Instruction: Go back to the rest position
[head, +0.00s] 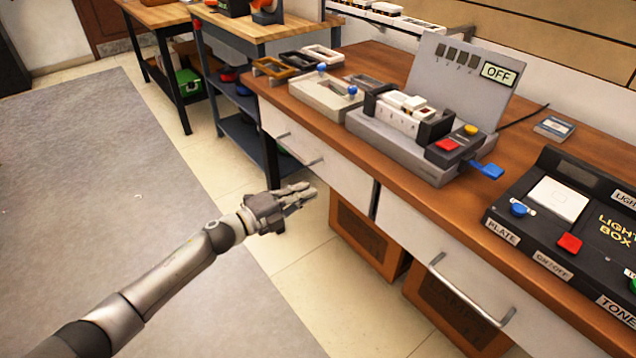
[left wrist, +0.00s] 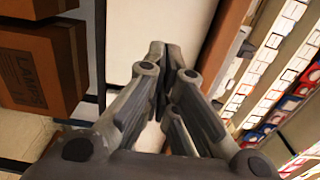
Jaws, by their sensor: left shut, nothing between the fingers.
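My left arm reaches in from the lower left in the head view. Its gripper (head: 300,194) is shut and empty, in the air in front of the workbench drawers and below the bench top. In the left wrist view the fingers (left wrist: 165,60) are together with nothing held between them, and a white drawer front lies beyond them. My right gripper is not in either view.
The wooden workbench (head: 410,215) carries a grey device with an OFF sign (head: 499,72) and a black light box (head: 575,225). A drawer handle (head: 470,290) sticks out. Brown boxes (head: 365,240) stand underneath. Open floor (head: 120,180) lies left.

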